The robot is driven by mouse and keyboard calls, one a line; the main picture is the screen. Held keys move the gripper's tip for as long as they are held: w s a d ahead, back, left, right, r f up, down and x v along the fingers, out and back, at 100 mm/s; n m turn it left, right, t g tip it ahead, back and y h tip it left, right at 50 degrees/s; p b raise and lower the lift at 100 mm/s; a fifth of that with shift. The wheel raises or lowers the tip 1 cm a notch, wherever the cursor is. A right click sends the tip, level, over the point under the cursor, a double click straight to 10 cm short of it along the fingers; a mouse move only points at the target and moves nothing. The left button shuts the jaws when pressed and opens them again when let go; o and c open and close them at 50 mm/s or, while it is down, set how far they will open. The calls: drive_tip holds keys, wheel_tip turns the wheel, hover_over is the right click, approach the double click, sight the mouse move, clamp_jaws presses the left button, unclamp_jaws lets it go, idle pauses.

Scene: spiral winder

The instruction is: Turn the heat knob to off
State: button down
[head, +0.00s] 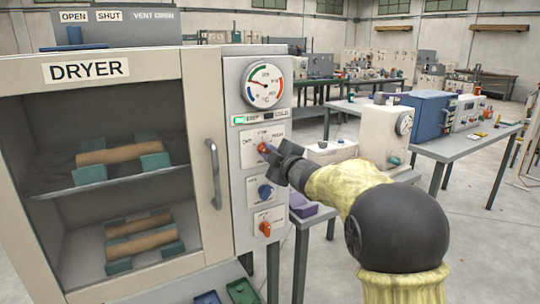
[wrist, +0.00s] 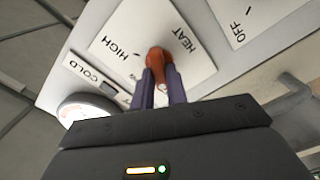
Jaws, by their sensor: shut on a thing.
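The heat knob (wrist: 160,60) is orange-red and sits on a white plate (wrist: 125,45) lettered HEAT and HIGH in the wrist view. In the head view the heat knob (head: 264,147) is the upper knob on the dryer's control panel (head: 246,90). My gripper (wrist: 162,92) has its two dark fingers shut on the knob from both sides. In the head view my gripper (head: 272,152) reaches the panel from the right. The fingers cover part of the knob, and its exact setting is hard to read.
A blue knob (head: 265,191) and another orange knob (head: 265,229) sit below on the same panel. A round gauge (head: 263,84) is above. The dryer's door handle (head: 213,174) stands out just left of the panel. Tables with equipment stand behind at right.

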drive_tip(key=shift+f, duration=0.1)
drive_tip(key=c, duration=1.4)
unclamp_jaws()
drive_tip(key=shift+s+d, duration=0.1)
drive_tip(key=shift+s, duration=0.05)
drive_tip(key=v, duration=1.7)
drive_tip(key=shift+b, duration=0.45)
drive_tip(key=shift+d, duration=0.1)
